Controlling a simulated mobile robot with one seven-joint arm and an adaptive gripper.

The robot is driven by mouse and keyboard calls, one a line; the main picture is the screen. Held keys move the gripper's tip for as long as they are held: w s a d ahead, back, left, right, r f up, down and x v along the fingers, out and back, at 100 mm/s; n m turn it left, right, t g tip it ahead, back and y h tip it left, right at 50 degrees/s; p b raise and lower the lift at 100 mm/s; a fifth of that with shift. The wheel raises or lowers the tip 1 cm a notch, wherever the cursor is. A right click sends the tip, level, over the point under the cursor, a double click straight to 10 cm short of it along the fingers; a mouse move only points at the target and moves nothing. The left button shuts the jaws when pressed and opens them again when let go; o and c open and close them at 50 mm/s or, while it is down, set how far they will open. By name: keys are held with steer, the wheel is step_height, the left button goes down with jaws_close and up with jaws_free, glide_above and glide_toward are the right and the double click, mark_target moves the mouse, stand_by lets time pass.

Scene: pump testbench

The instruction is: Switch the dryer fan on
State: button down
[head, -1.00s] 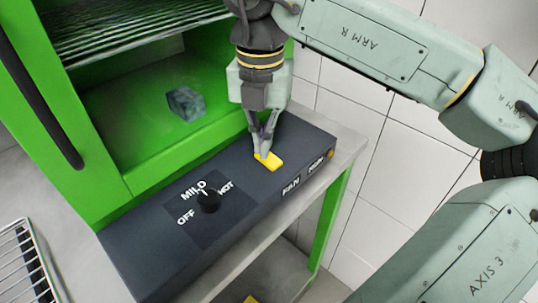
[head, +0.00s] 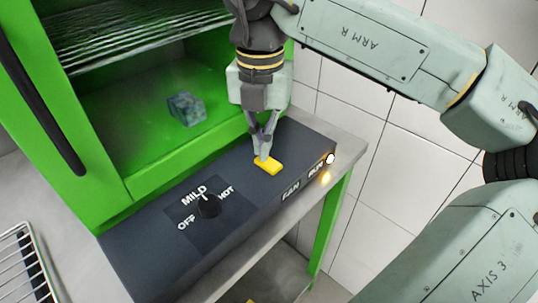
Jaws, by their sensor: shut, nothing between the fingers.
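The dryer is a green cabinet (head: 150,185) with a dark control panel (head: 150,255) in front. A yellow fan switch (head: 269,168) sits on the panel's right part, behind the word FAN. My gripper (head: 263,158) points down with its shut, empty fingertips at the switch's left end, seemingly touching it. The fingertips hide a small part of the switch. A lamp (head: 330,158) by the word RUN glows bright. A black knob (head: 208,206) stands among the words OFF, MILD and HOT, its pointer towards MILD.
A bluish block (head: 186,109) lies inside the open cabinet, under a wire shelf (head: 130,30). A black handle (head: 40,110) is at the left. A wire rack (head: 22,265) lies at lower left. A tiled wall (head: 385,160) is at the right.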

steer(key=shift+r+p, duration=1.6)
steer(key=shift+r, duration=1.1)
